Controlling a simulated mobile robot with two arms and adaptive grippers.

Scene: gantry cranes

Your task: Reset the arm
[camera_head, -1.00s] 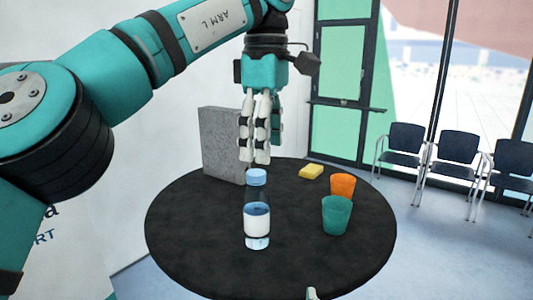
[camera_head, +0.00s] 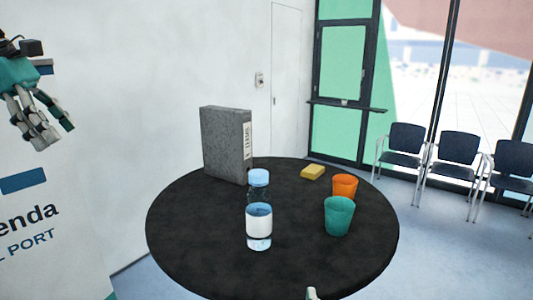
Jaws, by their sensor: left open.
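My left gripper (camera_head: 48,128) is at the upper left of the head view, away from the table and in front of a printed banner. It points down, its fingers are apart and nothing is between them. Most of the left arm is out of the picture.
A round black table (camera_head: 200,245) holds a clear bottle with a blue cap (camera_head: 259,222), a grey binder (camera_head: 222,145), a yellow sponge-like block (camera_head: 313,172), an orange cup (camera_head: 344,185) and a teal cup (camera_head: 338,216). Chairs (camera_head: 407,140) stand at the right. Space above the table is clear.

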